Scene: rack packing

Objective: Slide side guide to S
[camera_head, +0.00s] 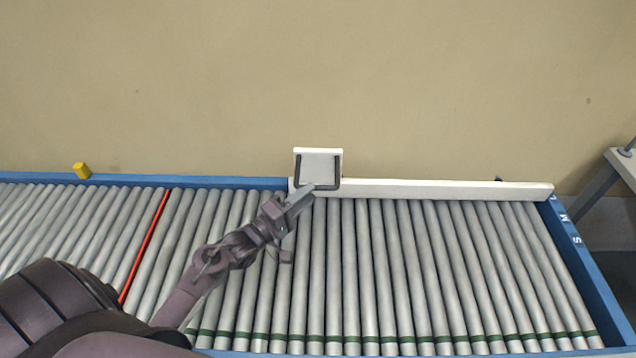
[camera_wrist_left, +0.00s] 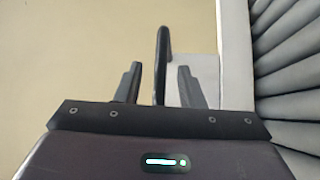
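The side guide (camera_head: 450,189) is a long white bar along the back of the roller conveyor. A white plate (camera_head: 319,164) with a dark U-shaped handle (camera_head: 338,171) stands at its left end. The letters M (camera_head: 563,218) and S (camera_head: 575,240) are on the blue right end rail, with S nearer the front. My left gripper (camera_head: 305,196) is at the lower bar of the handle. In the left wrist view, my left gripper (camera_wrist_left: 158,84) has its fingers apart, with the dark handle (camera_wrist_left: 163,50) between them and gaps on both sides. My right gripper is not in view.
Grey rollers (camera_head: 420,275) fill the conveyor and are bare, with green bands near the front. A yellow block (camera_head: 82,171) sits on the back blue rail. A grey stand (camera_head: 615,175) is at the right edge.

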